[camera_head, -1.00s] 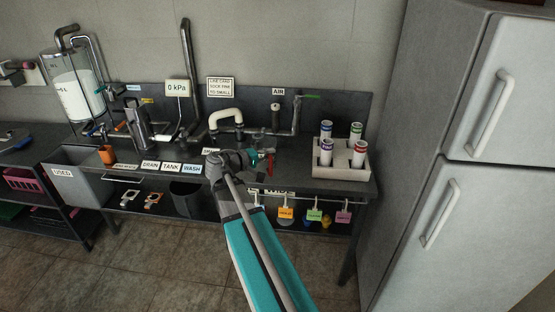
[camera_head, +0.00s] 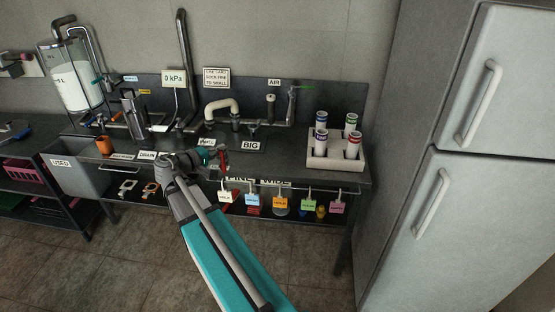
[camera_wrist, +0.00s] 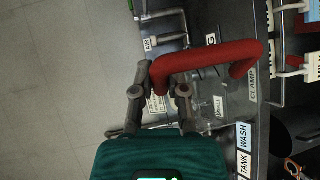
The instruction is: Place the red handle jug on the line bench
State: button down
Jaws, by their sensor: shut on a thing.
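My gripper (camera_head: 205,158) is shut on the red handle of the jug. The red handle (camera_wrist: 215,57) fills the upper middle of the wrist view, with the gripper's fingers (camera_wrist: 163,88) at its left end. The jug's clear body (camera_wrist: 218,103) shows faintly below the handle. In the head view only a small red part of the jug (camera_head: 222,160) shows beside the gripper. It is over the front part of the dark line bench (camera_head: 290,172). I cannot tell whether the jug touches the bench top.
A pale rack (camera_head: 322,163) with several capped bottles stands at the bench's right end. A white curved pipe (camera_head: 222,105) and a BIG label (camera_head: 252,146) are behind the gripper. Coloured tags (camera_head: 280,203) hang below the front edge. A fridge (camera_head: 440,150) stands right.

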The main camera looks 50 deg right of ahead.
aim_at(289, 161)
jog(key=u, duration=0.2)
jog(key=k, duration=1.3)
jog(key=z, duration=0.55)
jog(key=i, duration=1)
